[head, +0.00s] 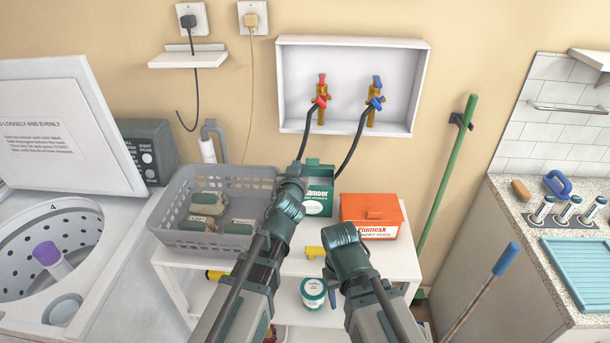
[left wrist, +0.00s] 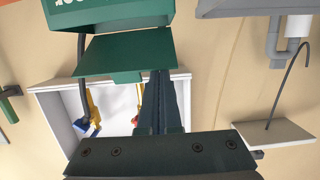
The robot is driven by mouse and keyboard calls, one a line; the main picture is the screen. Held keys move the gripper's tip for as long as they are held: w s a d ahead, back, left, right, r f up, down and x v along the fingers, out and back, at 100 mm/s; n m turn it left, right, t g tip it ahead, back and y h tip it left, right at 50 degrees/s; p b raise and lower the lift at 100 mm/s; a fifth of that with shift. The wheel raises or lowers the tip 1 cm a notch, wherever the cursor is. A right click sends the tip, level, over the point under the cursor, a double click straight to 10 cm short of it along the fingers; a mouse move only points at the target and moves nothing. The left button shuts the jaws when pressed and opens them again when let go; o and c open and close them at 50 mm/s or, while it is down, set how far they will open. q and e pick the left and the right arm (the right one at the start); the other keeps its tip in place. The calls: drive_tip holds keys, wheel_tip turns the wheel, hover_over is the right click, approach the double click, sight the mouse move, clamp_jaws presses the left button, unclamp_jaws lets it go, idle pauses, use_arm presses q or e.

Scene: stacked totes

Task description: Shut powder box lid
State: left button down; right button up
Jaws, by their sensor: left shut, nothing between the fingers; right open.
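The green powder box (head: 318,203) stands on the white shelf unit, between the grey basket and the orange box. Its lid (head: 313,162) is open and stands up at the back; in the left wrist view the lid (left wrist: 125,55) shows as a green flap hinged to the box. My left gripper (head: 295,168) is at the box's left side, near the lid. In the left wrist view its shut, empty fingers (left wrist: 160,75) reach the flap's edge; I cannot tell if they touch it. My right gripper (head: 342,236) is open, low in front of the boxes; its fingertips are mostly hidden.
The grey basket (head: 240,175) with several packets is left of the box. The orange powder box (head: 371,212) is close on the right. Black hoses run from the red and blue taps (head: 376,92) down behind the green box. A white tub (head: 313,292) stands lower down.

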use_arm(q)
drive_tip(key=shift+s+a+f+b, duration=0.1)
drive_tip(key=shift+s+f+b, duration=0.2)
drive_tip(key=shift+f+b, duration=0.4)
drive_tip(key=shift+s+d+f+b, duration=0.1)
drive_tip(key=shift+s+f+b, duration=0.2)
drive_tip(key=shift+f+b, duration=0.4)
drive_tip(key=shift+s+a+f+b, duration=0.1)
drive_tip(key=shift+s+f+b, duration=0.2)
drive_tip(key=shift+f+b, duration=0.4)
use_arm(e)
drive_tip(key=shift+s+f, duration=0.25)
drive_tip(key=shift+f, duration=0.95)
drive_tip(key=shift+s+f, duration=0.2)
drive_tip(key=shift+f, duration=0.95)
use_arm(q)
drive_tip(key=shift+f, duration=0.15)
drive_tip(key=shift+s, duration=0.1)
